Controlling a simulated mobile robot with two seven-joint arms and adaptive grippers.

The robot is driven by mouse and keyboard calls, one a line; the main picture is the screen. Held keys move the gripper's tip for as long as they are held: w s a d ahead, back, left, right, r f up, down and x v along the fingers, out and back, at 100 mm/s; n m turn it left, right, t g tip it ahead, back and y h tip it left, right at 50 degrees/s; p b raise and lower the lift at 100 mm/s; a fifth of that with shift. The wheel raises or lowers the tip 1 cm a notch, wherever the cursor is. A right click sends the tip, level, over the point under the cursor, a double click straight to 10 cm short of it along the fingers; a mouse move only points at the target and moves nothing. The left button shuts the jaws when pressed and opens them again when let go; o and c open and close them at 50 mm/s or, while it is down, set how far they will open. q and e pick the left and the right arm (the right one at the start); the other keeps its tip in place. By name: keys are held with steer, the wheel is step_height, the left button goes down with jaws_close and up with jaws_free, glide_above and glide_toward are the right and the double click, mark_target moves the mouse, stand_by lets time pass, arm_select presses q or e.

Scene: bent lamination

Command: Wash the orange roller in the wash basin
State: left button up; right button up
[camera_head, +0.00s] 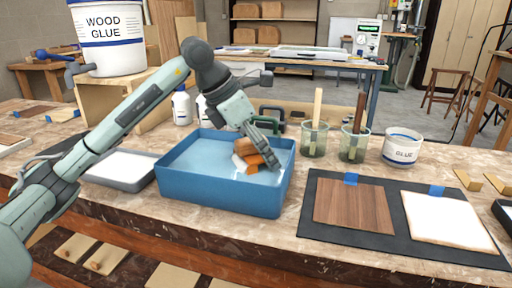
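The wash basin (215,192) is a blue rectangular tub with pale blue liquid, at the centre of the workbench. The orange roller (247,149) is inside the basin, low at the liquid, with orange and white parts showing. My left gripper (268,160) reaches down into the basin from above and its fingers appear closed on the roller. The fingers partly cover the roller, so the exact grip point is hidden. My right gripper is not in view.
Two glass jars with sticks (314,140) and a white glue tub (402,150) stand right of the basin. A black mat (318,222) holds a wood sheet and a pale sheet. A grey tray (125,182) lies to the left. A large wood glue bucket (108,38) stands behind it.

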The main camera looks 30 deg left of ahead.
mark_target(235, 147)
arm_select(q)
steer(key=shift+s+a+f+b, duration=0.1)
steer(key=shift+s+a+b, duration=0.1)
steer(key=shift+a+b, duration=0.45)
steer(key=shift+s+a+b, duration=0.25)
steer(key=shift+a+b, duration=0.05)
steer(key=shift+a, duration=0.85)
steer(key=shift+s+a+b, duration=0.25)
steer(key=shift+a, duration=0.9)
steer(key=shift+w+d+r+p, duration=0.15)
steer(key=shift+d+p, duration=0.15)
steer(key=shift+d, duration=0.15)
steer(key=shift+w+d+r+p, duration=0.1)
steer(key=shift+d+p, duration=0.2)
steer(key=shift+d, duration=0.15)
steer(key=shift+w+d+p, duration=0.2)
steer(key=shift+d+p, duration=0.35)
steer(key=shift+d, duration=0.55)
steer(key=shift+w+d+f+p, duration=0.1)
steer(key=shift+w+d+p, duration=0.1)
steer(key=shift+d, duration=0.3)
steer(key=shift+w+d+f+p, duration=0.1)
steer(key=shift+d+p, duration=0.05)
steer(key=shift+d, duration=0.35)
steer(key=shift+r, duration=0.15)
